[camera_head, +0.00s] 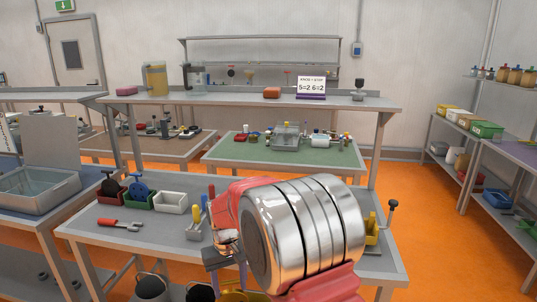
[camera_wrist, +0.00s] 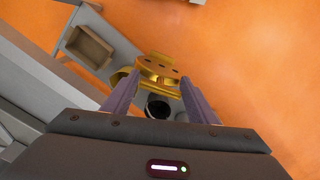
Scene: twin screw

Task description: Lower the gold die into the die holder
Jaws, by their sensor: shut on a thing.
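In the head view my gripper (camera_head: 231,279) points down at the bottom, largely hidden by my silver and red arm. A gold edge (camera_head: 240,296) shows at its fingertips. A dark round shape (camera_wrist: 158,106) lies between the fingers, below the die in the picture. I cannot tell which part is the die holder, or whether the die touches it.
Coloured bins (camera_head: 140,193), a white bin (camera_head: 170,202) and a red-handled tool (camera_head: 118,223) are on the left. The wrist view shows a tan open box (camera_wrist: 89,47) and orange floor.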

